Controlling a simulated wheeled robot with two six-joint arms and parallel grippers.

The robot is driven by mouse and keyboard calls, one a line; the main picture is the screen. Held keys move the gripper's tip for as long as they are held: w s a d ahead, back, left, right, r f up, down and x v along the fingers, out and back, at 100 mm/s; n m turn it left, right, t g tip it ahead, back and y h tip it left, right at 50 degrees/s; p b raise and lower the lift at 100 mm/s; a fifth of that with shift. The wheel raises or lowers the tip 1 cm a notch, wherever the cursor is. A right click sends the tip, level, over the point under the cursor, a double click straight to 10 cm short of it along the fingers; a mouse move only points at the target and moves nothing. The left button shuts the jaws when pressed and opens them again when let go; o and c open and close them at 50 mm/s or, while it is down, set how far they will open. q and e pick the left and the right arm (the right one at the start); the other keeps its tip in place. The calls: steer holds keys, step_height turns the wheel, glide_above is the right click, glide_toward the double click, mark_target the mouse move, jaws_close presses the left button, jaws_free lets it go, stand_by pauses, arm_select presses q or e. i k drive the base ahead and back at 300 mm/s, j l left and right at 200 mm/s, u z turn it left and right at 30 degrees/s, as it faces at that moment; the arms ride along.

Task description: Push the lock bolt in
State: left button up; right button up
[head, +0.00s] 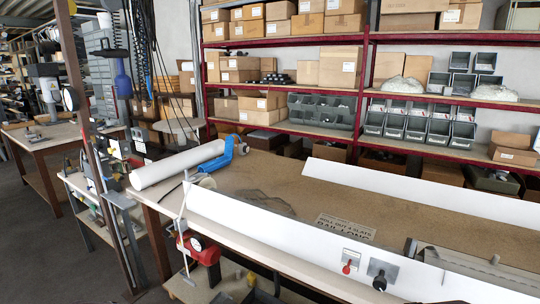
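Grey shutter profiles (470,266) lie at the lower right of the head view, on the workbench behind the white front rail, and run out of the picture. A small upright peg (494,260) stands at the profiles, and a dark upright bracket (410,247) is at their left end. I cannot tell whether either is the lock bolt, or how far in the bolt sits. Neither of my grippers is in the head view.
The workbench (270,190) has a long white front rail (290,235) with a red-handled switch (349,264) and a black knob (379,272). A white rail (420,190) runs along the back. A white roll (178,164) and blue dispenser (232,148) are at the left end. The bench middle is mostly clear.

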mark_target(346, 270)
steer(key=i+l+z, duration=0.1)
steer(key=z, duration=0.35)
steer(key=i+l+z, duration=0.1)
steer(key=z, duration=0.3)
steer(key=i+z, duration=0.1)
steer(key=z, duration=0.35)
steer(key=i+z, duration=0.15)
steer(key=z, duration=0.25)
steer(key=i+z, duration=0.15)
steer(key=z, duration=0.3)
steer(key=i+z, duration=0.1)
steer(key=z, duration=0.3)
steer(key=u, duration=2.15)
